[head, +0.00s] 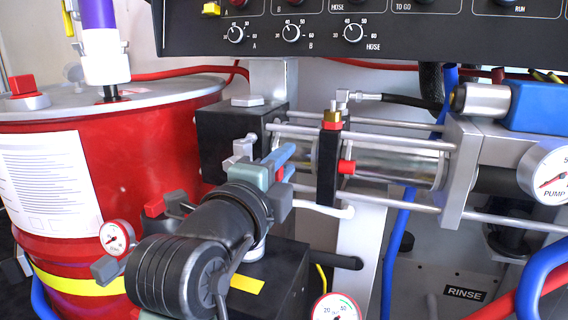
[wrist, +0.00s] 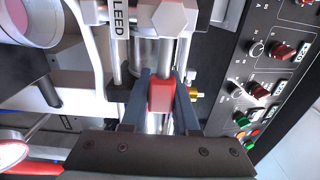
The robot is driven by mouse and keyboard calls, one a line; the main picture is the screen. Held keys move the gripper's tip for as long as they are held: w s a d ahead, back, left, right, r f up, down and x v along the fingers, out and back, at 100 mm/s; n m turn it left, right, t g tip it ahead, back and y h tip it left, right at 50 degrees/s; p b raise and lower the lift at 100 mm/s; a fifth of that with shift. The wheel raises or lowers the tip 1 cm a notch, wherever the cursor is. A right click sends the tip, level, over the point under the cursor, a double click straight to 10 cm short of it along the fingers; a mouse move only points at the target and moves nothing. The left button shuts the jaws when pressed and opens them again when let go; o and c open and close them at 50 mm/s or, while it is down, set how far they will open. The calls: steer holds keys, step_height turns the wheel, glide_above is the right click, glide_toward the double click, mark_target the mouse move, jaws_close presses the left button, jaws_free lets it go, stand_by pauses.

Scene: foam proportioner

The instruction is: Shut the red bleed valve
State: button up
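The red bleed valve's handle (wrist: 162,95) is a small red block below a silver stem and hex fitting in the wrist view. A white label ending in "LEED" (wrist: 118,16) is left of the stem. My gripper (wrist: 163,90) has its two blue-grey fingers on either side of the handle, with no clear gap showing, so it looks shut on it. In the head view my gripper (head: 282,163) is at picture centre, in front of the silver cylinder. Only a sliver of red shows at its fingers there; the rest of the handle is hidden.
A silver cylinder (head: 395,167) between metal rods is behind my gripper, with a black clamp and brass fitting (head: 331,116). A red drum (head: 150,160) stands at left. The control panel (head: 420,28) overhangs the back. Gauges and hoses crowd the right.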

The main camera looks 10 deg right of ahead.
steer(key=o, duration=0.4)
steer(key=p+v, duration=0.2)
steer(key=v, duration=1.1)
steer(key=s+r+n+t+y+p, duration=0.2)
steer(key=r+n+p, duration=0.6)
steer(key=r+p, duration=0.6)
steer(key=s+a+r+n+t+y+p, duration=0.1)
steer(key=r+n+t+y+p, duration=0.3)
steer(key=r+p, duration=1.1)
steer(key=s+r+n+t+y+p, duration=0.3)
steer(key=r+n+p, duration=0.9)
steer(key=r, duration=2.3)
steer(key=shift+s+a+r+t+p, duration=0.1)
steer(key=shift+s+r+t+p, duration=0.1)
steer(key=shift+t+p, duration=0.55)
steer(key=shift+s+a+r+t+p, duration=0.1)
steer(key=shift+s+r+t+p, duration=0.1)
steer(key=shift+t+p, duration=0.5)
